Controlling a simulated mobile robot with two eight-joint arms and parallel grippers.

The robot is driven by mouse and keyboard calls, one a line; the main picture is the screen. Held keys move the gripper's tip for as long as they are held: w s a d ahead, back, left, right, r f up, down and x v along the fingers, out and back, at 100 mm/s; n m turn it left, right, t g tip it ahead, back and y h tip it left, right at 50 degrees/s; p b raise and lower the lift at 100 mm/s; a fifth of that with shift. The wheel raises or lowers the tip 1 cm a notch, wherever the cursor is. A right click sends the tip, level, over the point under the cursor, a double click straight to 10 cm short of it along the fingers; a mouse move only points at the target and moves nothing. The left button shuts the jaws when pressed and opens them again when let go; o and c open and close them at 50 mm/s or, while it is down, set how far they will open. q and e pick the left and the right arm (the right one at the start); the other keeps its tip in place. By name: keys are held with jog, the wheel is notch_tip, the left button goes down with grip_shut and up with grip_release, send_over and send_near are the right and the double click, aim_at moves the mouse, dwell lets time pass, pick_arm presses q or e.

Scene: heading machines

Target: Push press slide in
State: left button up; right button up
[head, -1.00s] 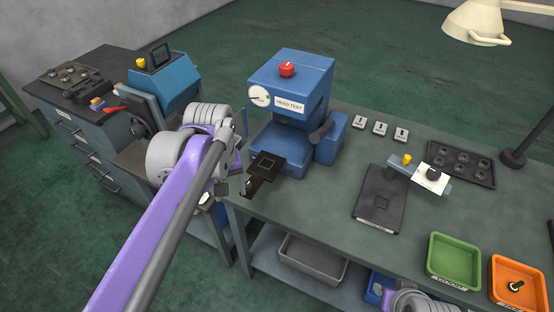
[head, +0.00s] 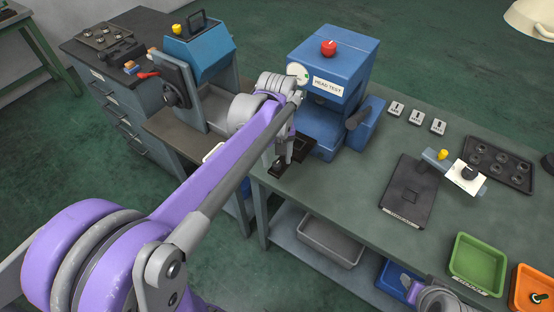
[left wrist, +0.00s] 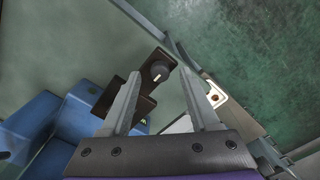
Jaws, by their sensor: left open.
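The blue press (head: 330,90) marked HEAD TEST stands at the left end of the workbench. Its dark slide (head: 299,146) sticks out of the front, with a round knob at the outer end; the slide (left wrist: 143,103) and knob (left wrist: 159,71) show in the left wrist view. My left gripper (head: 283,158) is at the outer end of the slide and partly covers it. In the left wrist view my left gripper (left wrist: 159,74) is open, with the knob seen between its fingertips. I cannot tell whether they touch. My right gripper is not visible; part of that arm shows low at right.
A second blue machine (head: 198,48) stands to the left. On the bench are a dark flat plate (head: 408,195), a dark tray of round parts (head: 497,163), a green bin (head: 480,258) and an orange bin (head: 527,290). A grey bin (head: 330,242) lies on the shelf below.

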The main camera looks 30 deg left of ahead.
pick_arm(q)
jog(key=shift+f, duration=0.65)
grip_shut()
dwell(1.0)
